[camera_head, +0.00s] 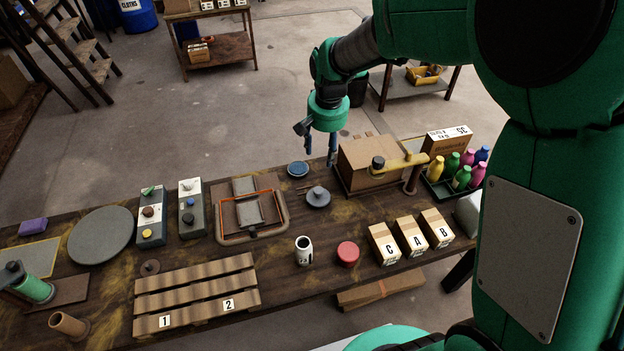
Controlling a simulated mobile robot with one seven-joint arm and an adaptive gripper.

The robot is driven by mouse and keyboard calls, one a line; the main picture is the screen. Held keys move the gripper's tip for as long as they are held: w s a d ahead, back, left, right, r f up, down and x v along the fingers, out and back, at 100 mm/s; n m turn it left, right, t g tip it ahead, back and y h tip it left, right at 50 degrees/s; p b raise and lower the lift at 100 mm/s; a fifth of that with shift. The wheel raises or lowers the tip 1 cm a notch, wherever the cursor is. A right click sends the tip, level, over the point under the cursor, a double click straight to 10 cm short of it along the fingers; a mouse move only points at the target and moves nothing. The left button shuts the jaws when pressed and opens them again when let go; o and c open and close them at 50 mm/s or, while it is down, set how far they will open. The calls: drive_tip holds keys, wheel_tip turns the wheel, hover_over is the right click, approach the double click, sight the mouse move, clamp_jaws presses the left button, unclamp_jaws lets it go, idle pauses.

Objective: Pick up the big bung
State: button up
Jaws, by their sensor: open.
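My gripper (317,146) is open and empty, pointing down above the back edge of the workbench, left of a brown box. No part is clearly marked as the big bung, and I cannot tell which it is. A grey round piece with a knob (318,196) lies on the bench below and in front of my gripper. A red round piece (348,253) stands nearer the front, right of a white jar (304,250). A small brown disc with a raised middle (150,268) lies at the left. My gripper touches none of these.
The brown box (368,165) with a yellow lever (400,163) stands right of my gripper. Boxes C (384,244), A (411,237) and B (437,229) stand front right. A slatted rack (195,293) is front left.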

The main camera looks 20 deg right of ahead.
drive_tip(key=m+g+p, duration=0.2)
hover_over(319, 190)
wheel_tip(319, 190, down, 16)
drive_tip(key=r, duration=0.1)
drive_tip(key=shift+s+a+f, duration=0.15)
drive_tip(key=shift+f, duration=0.1)
wheel_tip(319, 190, down, 8)
drive_tip(key=shift+r+b, duration=0.1)
drive_tip(key=shift+b, duration=1)
drive_tip(key=shift+f, duration=0.4)
drive_tip(key=shift+w+f+b, duration=0.2)
drive_tip(key=shift+f+b, duration=0.75)
drive_tip(key=shift+f, duration=1.65)
